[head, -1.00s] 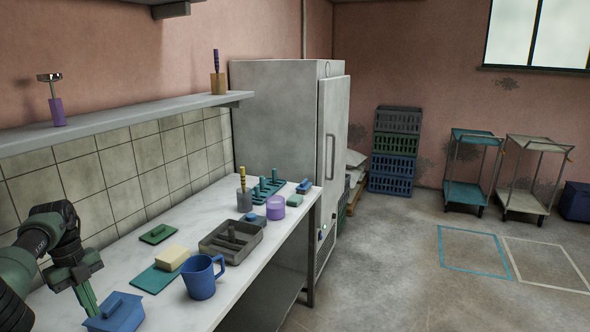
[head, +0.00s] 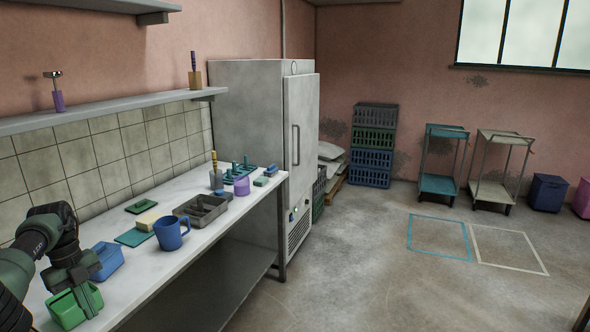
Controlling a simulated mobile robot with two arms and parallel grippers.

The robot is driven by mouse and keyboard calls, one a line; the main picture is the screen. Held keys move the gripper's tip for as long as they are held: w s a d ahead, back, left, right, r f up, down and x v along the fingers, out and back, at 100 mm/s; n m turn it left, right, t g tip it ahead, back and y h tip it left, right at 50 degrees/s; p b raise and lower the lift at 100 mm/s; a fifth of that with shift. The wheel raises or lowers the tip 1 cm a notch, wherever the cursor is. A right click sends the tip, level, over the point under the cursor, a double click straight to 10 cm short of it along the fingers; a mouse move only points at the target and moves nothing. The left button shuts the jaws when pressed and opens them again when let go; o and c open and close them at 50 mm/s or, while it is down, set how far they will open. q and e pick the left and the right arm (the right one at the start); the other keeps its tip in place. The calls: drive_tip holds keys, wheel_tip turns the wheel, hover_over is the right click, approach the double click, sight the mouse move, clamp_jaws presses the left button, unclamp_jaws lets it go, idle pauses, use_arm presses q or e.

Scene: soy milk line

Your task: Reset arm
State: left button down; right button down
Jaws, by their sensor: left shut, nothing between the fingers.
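My left arm comes in from the left over the near end of the white counter (head: 141,262). Its gripper (head: 90,301) is shut and empty, in front of a green container (head: 62,308) at the counter's near end. I cannot tell whether the fingers touch that container. A blue container (head: 108,259) stands just beyond the gripper, partly hidden by the arm. My right gripper is not in view.
A blue jug (head: 169,233), a grey divided tray (head: 203,212), a yellow block (head: 148,220) and a purple cup (head: 242,187) stand farther along the counter. A fridge (head: 255,150) stands past it. Open floor (head: 350,270) lies right of the counter.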

use_arm(q)
drive_tip(key=d+f+n+t+h, duration=0.4)
drive_tip(key=d+f+t+h, duration=0.35)
drive_tip(key=d+f, duration=2.25)
drive_tip(key=s+a+f+n+y, duration=0.2)
drive_tip(key=s+f+n+y, duration=0.3)
drive_tip(key=s+f, duration=0.6)
drive_tip(key=s+a+f+n+y, duration=0.25)
drive_tip(key=s+f+n, duration=0.45)
drive_tip(key=s+f, duration=0.45)
drive_tip(key=s+f+n+g, duration=0.2)
drive_tip(key=s, duration=1.3)
drive_tip(key=s+f+n+g+y, duration=0.1)
drive_tip(key=s+f+n+g, duration=0.2)
drive_tip(key=s, duration=1.2)
drive_tip(key=shift+s+y, duration=0.3)
